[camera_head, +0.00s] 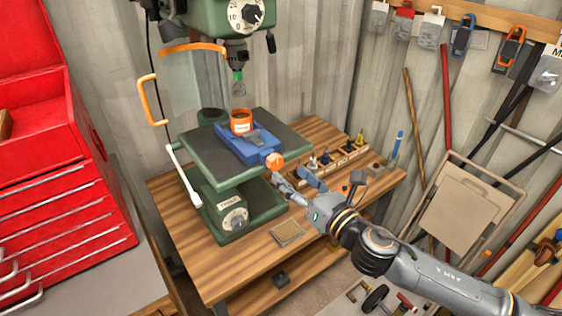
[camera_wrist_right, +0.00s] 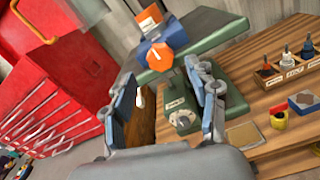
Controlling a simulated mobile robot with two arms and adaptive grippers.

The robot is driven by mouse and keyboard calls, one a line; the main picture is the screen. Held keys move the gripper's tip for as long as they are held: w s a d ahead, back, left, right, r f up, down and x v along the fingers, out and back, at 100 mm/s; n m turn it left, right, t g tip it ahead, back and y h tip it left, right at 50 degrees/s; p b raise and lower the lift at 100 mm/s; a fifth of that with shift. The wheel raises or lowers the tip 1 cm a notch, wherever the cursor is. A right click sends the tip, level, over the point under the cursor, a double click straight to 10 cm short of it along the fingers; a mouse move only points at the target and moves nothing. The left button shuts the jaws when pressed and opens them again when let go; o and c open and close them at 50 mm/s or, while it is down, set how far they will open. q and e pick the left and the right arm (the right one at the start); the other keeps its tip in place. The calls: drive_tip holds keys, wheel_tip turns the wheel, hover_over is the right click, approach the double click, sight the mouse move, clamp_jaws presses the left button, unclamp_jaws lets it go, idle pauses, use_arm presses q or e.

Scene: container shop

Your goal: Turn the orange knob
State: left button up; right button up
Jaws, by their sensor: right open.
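The orange knob (camera_head: 274,161) is on the near end of a blue vise (camera_head: 246,143) on the green drill press table. In the right wrist view the knob (camera_wrist_right: 160,53) is a faceted orange disc with a white mark, ahead of and between my fingers. My right gripper (camera_head: 291,178) is open and empty, just short of the knob at its lower right in the head view; its two fingers also show in the wrist view (camera_wrist_right: 161,80). I see no contact with the knob. My left gripper is not in view.
An orange cup-like piece (camera_head: 241,122) sits on the vise below the drill chuck. The green press table (camera_head: 290,143) surrounds the vise. A red tool cabinet (camera_head: 60,200) is at left.

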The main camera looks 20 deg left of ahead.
sight(278, 164)
drive_tip(key=shift+p+x, duration=0.35)
drive_tip(key=shift+x, duration=2.15)
drive_tip(key=shift+c, duration=0.5)
drive_tip(key=c, duration=1.1)
